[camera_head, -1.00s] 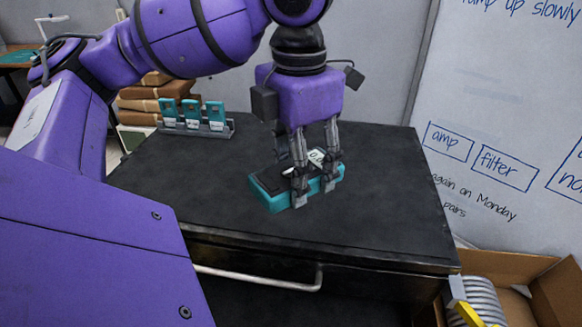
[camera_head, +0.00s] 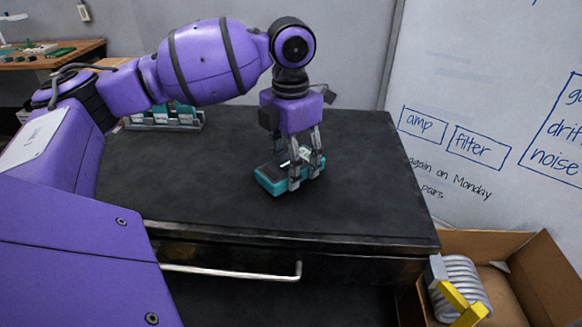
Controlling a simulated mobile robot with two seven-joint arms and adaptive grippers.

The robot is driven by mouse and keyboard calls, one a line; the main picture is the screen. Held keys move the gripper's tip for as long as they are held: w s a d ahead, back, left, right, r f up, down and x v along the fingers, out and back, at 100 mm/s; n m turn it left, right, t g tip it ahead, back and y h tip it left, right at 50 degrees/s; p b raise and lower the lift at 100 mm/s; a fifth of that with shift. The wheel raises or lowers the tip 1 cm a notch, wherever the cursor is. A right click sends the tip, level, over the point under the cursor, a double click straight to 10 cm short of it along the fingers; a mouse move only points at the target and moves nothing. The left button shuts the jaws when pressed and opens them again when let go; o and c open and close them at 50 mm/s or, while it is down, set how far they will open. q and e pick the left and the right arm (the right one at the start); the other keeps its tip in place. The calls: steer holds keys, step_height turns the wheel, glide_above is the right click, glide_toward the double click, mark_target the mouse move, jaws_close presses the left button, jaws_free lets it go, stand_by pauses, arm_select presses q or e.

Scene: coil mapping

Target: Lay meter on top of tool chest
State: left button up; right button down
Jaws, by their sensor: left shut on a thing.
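The meter (camera_head: 270,182) is a teal box with a dark face, partly hidden by my fingers. It lies flat on, or very close above, the black top of the tool chest (camera_head: 205,205); I cannot tell if there is a small gap. My left gripper (camera_head: 305,180) points straight down and is shut on the meter near its right end. The tool chest has a drawer with a long metal handle (camera_head: 230,272) at its front. My right gripper is not in view.
A rack of teal devices (camera_head: 165,118) stands at the chest's back left, partly behind my arm. An open cardboard box (camera_head: 545,275) with a coiled silver hose (camera_head: 463,285) stands at the lower right. A whiteboard (camera_head: 480,60) is behind. The chest top around the meter is clear.

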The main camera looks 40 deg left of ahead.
arm_select(q)
steer(key=shift+f, duration=0.65)
steer(key=o, duration=1.4)
steer(key=shift+f, duration=0.15)
step_height(320, 180, up, 12)
steer(key=shift+p, duration=0.45)
